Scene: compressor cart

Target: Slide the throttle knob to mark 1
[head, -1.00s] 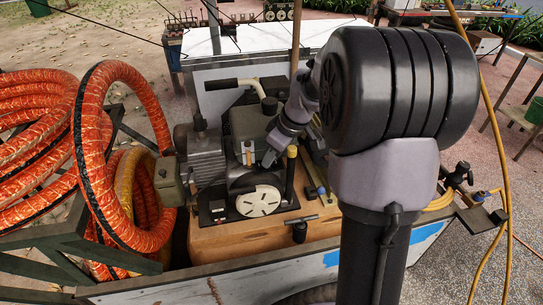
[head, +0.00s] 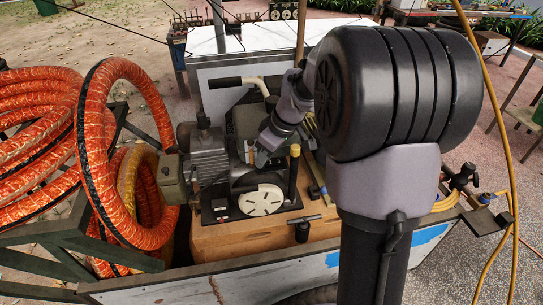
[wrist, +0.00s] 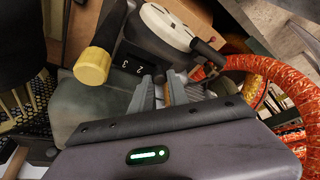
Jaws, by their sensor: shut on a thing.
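My gripper (head: 252,155) is in among the compressor parts, behind the white slotted disc in the head view. In the wrist view its two grey fingers (wrist: 158,95) are closed together at the edge of a black plate (wrist: 135,56). The plate carries white numerals; I can read 2 and 3. The gripper is shut on the throttle knob, which is largely hidden between the fingers. Mark 1 is not readable, and I cannot tell which mark the knob is at.
A black lever with a yellow end (wrist: 92,67) stands close beside the fingers. The motor (head: 208,160) and thick orange hoses (head: 90,150) are to the left.

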